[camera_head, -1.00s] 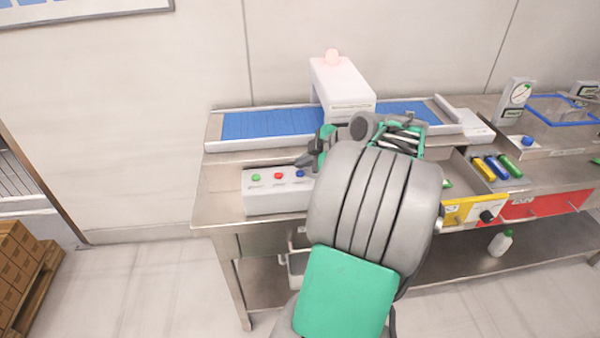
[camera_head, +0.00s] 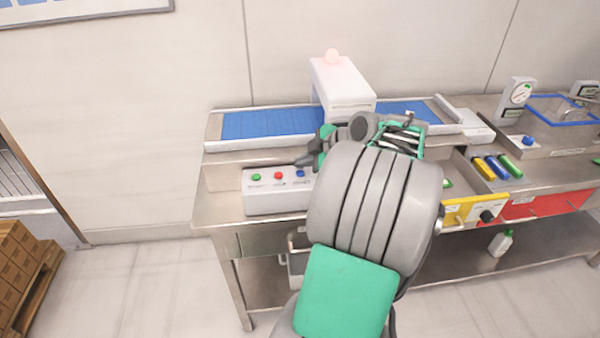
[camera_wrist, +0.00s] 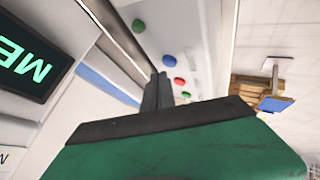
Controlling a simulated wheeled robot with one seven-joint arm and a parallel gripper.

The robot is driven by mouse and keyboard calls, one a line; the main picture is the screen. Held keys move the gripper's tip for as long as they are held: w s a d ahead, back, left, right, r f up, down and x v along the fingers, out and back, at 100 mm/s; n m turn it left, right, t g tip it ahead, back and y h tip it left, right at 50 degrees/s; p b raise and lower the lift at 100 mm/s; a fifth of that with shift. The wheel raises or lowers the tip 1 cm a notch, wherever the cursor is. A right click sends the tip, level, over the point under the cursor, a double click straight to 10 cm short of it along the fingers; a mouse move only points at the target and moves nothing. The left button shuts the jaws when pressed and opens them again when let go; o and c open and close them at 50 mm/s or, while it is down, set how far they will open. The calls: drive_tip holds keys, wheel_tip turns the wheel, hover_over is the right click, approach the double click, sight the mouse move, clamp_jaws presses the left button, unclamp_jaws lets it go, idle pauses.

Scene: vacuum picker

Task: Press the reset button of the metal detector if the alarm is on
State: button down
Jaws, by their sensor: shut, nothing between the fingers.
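The metal detector (camera_head: 341,84) is a white arch over a blue conveyor belt. A white control box (camera_head: 277,201) stands in front of the belt, with a green button (camera_head: 256,177), a red button (camera_head: 278,175) and a blue button (camera_head: 300,174). My gripper (camera_head: 303,162) is shut and empty, just above and behind the blue button, seemingly apart from it. My arm hides the box's right end.
The blue belt (camera_head: 270,123) runs behind the box. To the right are a yellow-fronted drawer (camera_head: 459,212), coloured cylinders (camera_head: 497,167) and a dial gauge (camera_head: 520,94). Boxes on a pallet (camera_head: 22,262) stand at the lower left. The wrist view shows a dark display (camera_wrist: 30,62) with green letters.

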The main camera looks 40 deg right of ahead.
sight(303, 174)
drive_tip(key=shift+f+b, duration=0.35)
drive_tip(key=shift+b, duration=0.1)
drive_tip(key=shift+f+b, duration=0.4)
drive_tip(key=shift+b, duration=0.1)
idle(0.5)
drive_tip(key=shift+r, duration=0.1)
drive_tip(key=shift+r+p, duration=0.3)
drive_tip(key=shift+r, duration=0.4)
drive_tip(key=shift+r+p, duration=1.5)
drive_tip(key=shift+r, duration=1.05)
